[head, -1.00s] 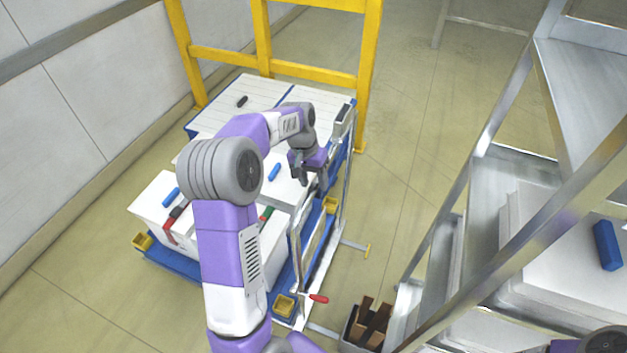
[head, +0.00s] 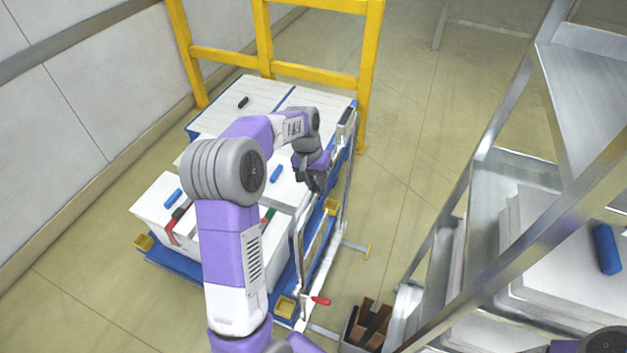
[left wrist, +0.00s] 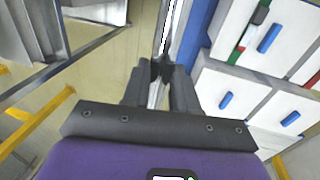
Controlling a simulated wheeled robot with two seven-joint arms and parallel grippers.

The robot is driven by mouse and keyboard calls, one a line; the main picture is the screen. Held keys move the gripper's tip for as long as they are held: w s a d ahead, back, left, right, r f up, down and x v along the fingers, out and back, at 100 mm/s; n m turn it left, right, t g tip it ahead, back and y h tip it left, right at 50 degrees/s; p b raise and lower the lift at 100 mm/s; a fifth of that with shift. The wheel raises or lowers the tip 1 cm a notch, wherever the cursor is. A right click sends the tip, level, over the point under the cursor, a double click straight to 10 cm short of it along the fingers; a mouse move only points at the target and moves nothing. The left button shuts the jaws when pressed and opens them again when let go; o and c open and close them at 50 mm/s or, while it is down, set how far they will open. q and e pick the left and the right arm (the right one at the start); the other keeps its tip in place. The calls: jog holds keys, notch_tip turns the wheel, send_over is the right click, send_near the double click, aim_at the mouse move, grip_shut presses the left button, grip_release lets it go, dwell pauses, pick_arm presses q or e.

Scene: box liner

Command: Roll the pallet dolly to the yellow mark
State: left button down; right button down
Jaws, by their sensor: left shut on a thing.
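The pallet dolly has a blue deck (head: 170,262) with yellow corner cups and carries white boxes (head: 155,195). A silver upright rail frame (head: 344,190) runs along its right side, with a red-tipped lever low down. I cannot make out a yellow mark on the floor. My right gripper is not in view.
A yellow railing (head: 315,72) stands right behind the dolly's far end. A wall borders the left. A metal rack (head: 475,195) with white stacks stands at the right, and a box of brown pieces (head: 367,325) sits near its foot. Open floor (head: 415,150) lies between.

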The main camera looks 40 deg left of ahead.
pick_arm(q)
jog(key=shift+w+d, duration=0.15)
jog(key=shift+d, duration=0.6)
jog(key=c, duration=1.2)
grip_release()
jog(key=shift+d, duration=0.1)
jog(key=shift+c, duration=0.2)
jog(key=o, duration=0.3)
jog(key=shift+w, duration=0.1)
jog(key=shift+o, duration=0.2)
jog(key=shift+a, duration=0.25)
jog(key=r, duration=0.2)
jog(key=a+r+p, duration=0.1)
jog(key=r, duration=0.4)
jog(key=shift+s+a+r+p, duration=0.15)
jog(key=shift+s+r+p, duration=0.1)
jog(key=shift+p, duration=0.1)
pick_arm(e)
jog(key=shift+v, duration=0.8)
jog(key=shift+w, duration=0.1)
